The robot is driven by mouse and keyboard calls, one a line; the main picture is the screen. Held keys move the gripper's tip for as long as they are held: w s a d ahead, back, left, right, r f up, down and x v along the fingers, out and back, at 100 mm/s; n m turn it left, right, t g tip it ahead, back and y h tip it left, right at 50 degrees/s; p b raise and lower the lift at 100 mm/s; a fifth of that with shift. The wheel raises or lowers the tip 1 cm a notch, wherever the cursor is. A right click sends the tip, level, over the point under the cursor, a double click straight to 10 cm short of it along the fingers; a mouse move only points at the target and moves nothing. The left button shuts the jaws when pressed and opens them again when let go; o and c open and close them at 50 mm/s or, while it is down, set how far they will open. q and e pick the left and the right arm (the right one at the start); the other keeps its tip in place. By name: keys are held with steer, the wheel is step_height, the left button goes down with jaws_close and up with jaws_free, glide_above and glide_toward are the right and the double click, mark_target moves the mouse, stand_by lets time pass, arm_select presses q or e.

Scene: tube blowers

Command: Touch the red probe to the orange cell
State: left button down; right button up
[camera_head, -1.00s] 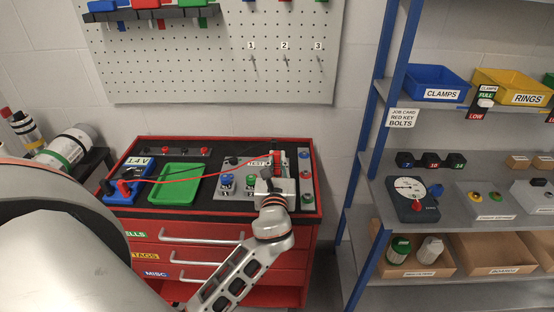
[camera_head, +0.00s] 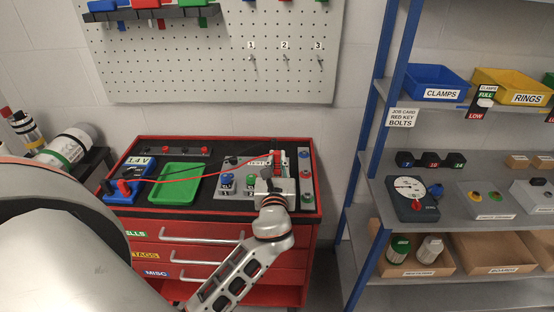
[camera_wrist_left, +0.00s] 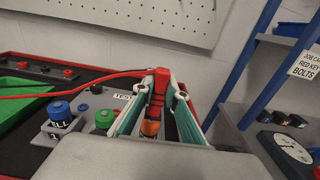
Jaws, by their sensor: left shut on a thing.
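The red probe (camera_wrist_left: 160,88) stands upright between the fingers of my left gripper (camera_wrist_left: 158,108), which is shut on it. It also shows in the head view (camera_head: 277,157), above the gripper at the right of the cart top. Its red lead runs left to the blue 1.4 V meter (camera_head: 128,178). An orange piece (camera_wrist_left: 150,127), seemingly the orange cell, shows low between the fingers, just below the probe. Whether the probe touches it I cannot tell. A blue-topped cell (camera_wrist_left: 59,112) and a green-topped cell (camera_wrist_left: 105,119) stand to its left. My right gripper is not in view.
The red cart (camera_head: 312,214) carries a green tray (camera_head: 176,182) left of the cells. A strip with coloured knobs (camera_head: 304,172) lies right of the gripper. A blue-framed shelf (camera_head: 380,130) stands to the right, and a pegboard (camera_head: 210,60) hangs behind.

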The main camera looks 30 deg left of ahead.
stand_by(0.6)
arm_select(q)
steer(key=shift+r+p, duration=0.35)
steer(key=shift+r, duration=2.15)
